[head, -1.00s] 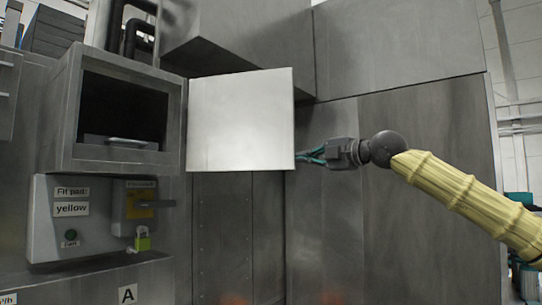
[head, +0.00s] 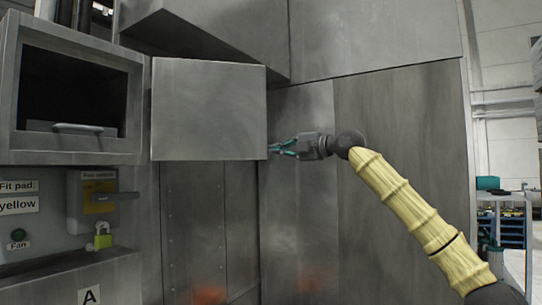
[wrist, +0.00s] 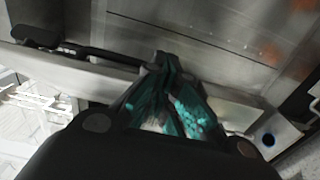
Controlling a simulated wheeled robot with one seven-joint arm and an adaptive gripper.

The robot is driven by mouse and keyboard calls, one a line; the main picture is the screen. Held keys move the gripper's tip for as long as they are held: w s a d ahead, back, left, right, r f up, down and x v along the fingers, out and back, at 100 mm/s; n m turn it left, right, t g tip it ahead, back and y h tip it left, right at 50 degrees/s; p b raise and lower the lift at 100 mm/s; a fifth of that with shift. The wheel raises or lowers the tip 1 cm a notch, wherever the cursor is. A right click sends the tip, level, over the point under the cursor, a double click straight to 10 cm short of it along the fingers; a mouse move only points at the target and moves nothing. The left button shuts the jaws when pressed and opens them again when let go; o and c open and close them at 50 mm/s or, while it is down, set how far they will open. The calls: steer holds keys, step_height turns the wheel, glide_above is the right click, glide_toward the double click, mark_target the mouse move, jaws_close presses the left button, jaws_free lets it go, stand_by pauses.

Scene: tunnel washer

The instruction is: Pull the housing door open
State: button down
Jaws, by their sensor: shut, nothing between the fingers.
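The housing door (head: 209,110) is a square grey metal panel. It stands wide open, swung out to the right of its box-shaped housing (head: 143,100), whose dark inside shows. My gripper (head: 272,150) is shut and empty at the lower part of the door's free right edge. Its fingertips are at or just behind that edge; I cannot tell whether they touch. In the wrist view, my gripper's teal fingers (wrist: 175,62) are together beside the pale door edge (wrist: 85,68). A black bar handle (wrist: 85,46) shows on the door there, outside the fingers.
Below the housing is a control panel with a "yellow" label (head: 18,205), a switch box (head: 98,198) and a green padlock (head: 103,236). Large grey machine walls (head: 400,170) stand behind the door and my arm. A cart (head: 512,235) stands at the far right.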

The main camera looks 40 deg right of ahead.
steer(key=shift+w+d+r+y, duration=0.1)
steer(key=shift+w+d+y, duration=0.05)
steer(key=shift+w+y, duration=0.2)
steer(key=shift+a, duration=0.2)
steer(key=shift+s+a, duration=0.1)
steer(key=shift+a, duration=0.05)
